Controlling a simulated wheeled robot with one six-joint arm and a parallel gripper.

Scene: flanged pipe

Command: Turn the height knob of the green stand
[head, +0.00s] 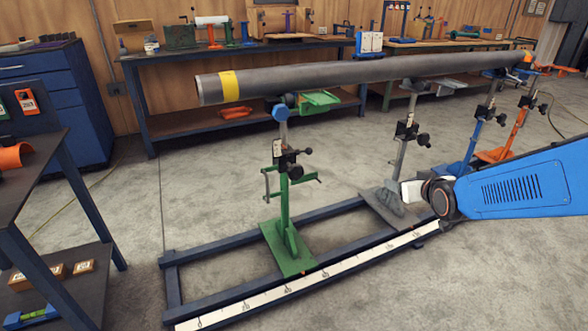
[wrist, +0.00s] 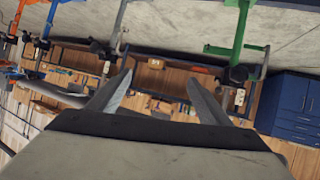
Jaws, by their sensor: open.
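The green stand (head: 285,222) stands upright on a blue floor frame, under the near end of the grey pipe (head: 330,76). A black clamp with small black knobs (head: 308,152) sits on its post; I cannot tell which is the height knob. A green crank handle is lower down. In the wrist view, which is upside down, the green stand (wrist: 241,38) is at the upper right with its dark clamp (wrist: 239,74). My gripper (wrist: 158,76) is open and empty, apart from the stand. In the head view my wrist is right of it, and the fingers are not clear.
A grey stand (head: 405,130), a blue stand (head: 472,140) and an orange stand (head: 512,130) hold the pipe farther right. A dark table (head: 50,165) is at the left, workbenches are behind. Concrete floor is clear in front of the frame.

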